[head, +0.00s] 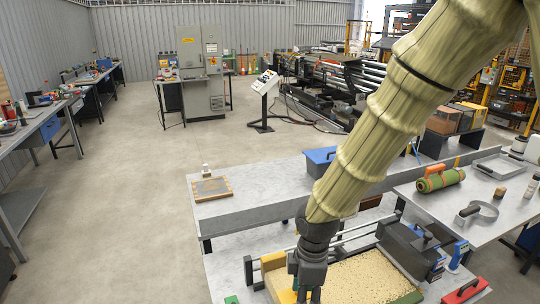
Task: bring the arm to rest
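My arm (385,115) reaches from the upper right down to the lower middle of the head view. It looks like pale jointed bamboo with a dark grey wrist. My gripper (306,286) points down at the bottom edge, in front of or above a machine with a tan, speckled bed (360,282). I cannot tell whether it touches the machine. The fingertips are partly cut off by the frame, so their opening is unclear. No held thing shows. A green roll with an orange band (440,180) lies on the right table, apart from my gripper.
A grey bench (262,197) carries a wooden-framed plate (211,188) and a blue box (320,161). The right table (408,192) holds a metal tray (502,167) and a strap tool (478,214). A red-handled item (466,291) is at the lower right. The floor at left (120,200) is clear.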

